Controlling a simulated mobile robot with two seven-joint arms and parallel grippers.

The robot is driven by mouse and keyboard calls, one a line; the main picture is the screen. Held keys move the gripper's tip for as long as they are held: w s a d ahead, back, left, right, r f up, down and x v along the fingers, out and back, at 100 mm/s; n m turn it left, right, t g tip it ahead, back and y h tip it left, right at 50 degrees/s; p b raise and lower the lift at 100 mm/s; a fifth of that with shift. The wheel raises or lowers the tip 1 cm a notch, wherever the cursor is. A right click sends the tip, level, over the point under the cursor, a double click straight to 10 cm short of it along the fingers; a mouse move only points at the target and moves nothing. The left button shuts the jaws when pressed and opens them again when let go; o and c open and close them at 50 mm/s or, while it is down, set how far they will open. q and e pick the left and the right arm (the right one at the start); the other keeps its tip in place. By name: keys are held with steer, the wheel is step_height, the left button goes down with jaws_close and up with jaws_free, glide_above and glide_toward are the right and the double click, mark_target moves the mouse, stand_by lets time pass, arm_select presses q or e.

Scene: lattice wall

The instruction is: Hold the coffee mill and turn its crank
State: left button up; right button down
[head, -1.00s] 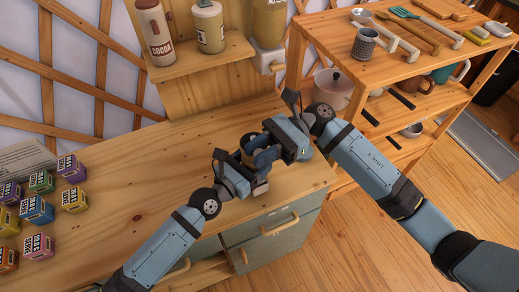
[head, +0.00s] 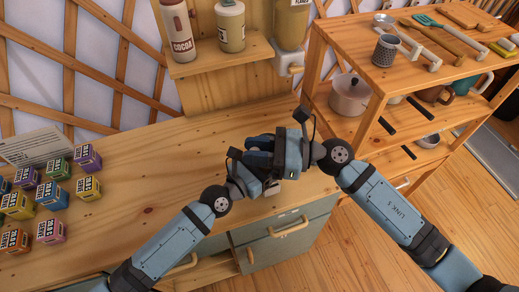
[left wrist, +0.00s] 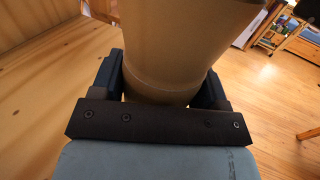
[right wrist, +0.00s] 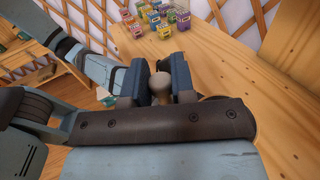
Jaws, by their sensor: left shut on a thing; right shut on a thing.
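The coffee mill is mostly hidden behind my grippers in the head view. In the left wrist view its tan, rounded body (left wrist: 188,45) fills the space between the fingers of my left gripper (left wrist: 163,85), which is shut on it. My right gripper (head: 268,155) is close beside and above the left one over the counter. In the right wrist view it is shut on a small pale crank knob (right wrist: 160,88). The rest of the crank is largely hidden.
Several coloured small boxes (head: 52,195) and a card (head: 38,146) are at the left of the wooden counter (head: 140,200). A shelf (head: 222,55) with canisters is behind. An open rack (head: 345,55) with utensils and a pot (head: 350,95) stands right. The counter's middle is clear.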

steer(key=shift+w+a+m+t, duration=0.1)
steer(key=shift+a+m+t, duration=0.05)
steer(key=shift+m+t, duration=0.2)
steer(key=c, duration=1)
jaws_free()
steer(key=shift+o, duration=0.2)
steer(key=s+d, duration=0.1)
steer(key=d, duration=1.1)
steer(key=shift+s, duration=0.15)
